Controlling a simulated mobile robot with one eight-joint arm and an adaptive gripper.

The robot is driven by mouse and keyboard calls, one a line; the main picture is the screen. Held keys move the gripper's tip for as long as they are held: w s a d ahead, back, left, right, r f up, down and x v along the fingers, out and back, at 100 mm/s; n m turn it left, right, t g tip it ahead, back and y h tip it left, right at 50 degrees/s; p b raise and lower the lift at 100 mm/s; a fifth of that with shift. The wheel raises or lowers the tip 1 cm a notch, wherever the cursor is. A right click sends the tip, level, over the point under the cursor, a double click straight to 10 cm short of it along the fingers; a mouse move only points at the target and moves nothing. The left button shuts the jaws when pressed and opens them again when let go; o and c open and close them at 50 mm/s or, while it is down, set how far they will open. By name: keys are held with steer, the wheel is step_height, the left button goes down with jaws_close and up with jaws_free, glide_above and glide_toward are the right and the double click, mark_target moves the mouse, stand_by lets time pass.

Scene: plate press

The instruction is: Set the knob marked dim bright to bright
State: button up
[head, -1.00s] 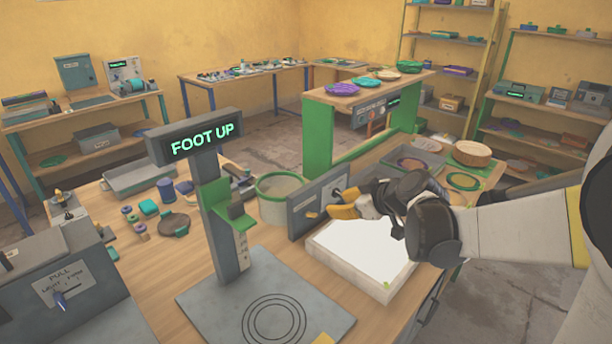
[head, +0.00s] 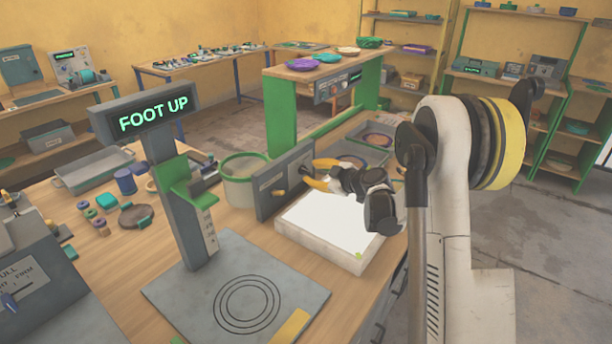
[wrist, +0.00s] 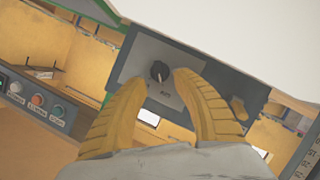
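The dark knob (wrist: 159,70) has a pale pointer line and sits on a grey panel (wrist: 140,62). In the wrist view the line points down the picture; the small lettering near it is too blurred to read. My gripper (wrist: 160,82) is open, its two yellow fingers on either side of the knob with gaps showing. In the head view the panel (head: 268,191) stands upright behind a white-topped box (head: 325,225). My gripper (head: 316,178) is at the panel's right part, by the knob, and partly hides that area.
A press stand with a "FOOT UP" display (head: 150,115) and grey base plate (head: 240,300) stands left of the box. A green-rimmed bin (head: 240,178) is behind the panel. In the wrist view a small yellow-orange piece (wrist: 238,108) sits on the panel, right of the fingers.

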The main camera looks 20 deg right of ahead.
mark_target(308, 171)
steer(key=shift+b+x, duration=0.45)
steer(key=shift+x, duration=1.4)
steer(key=shift+s+r, duration=0.1)
jaws_close()
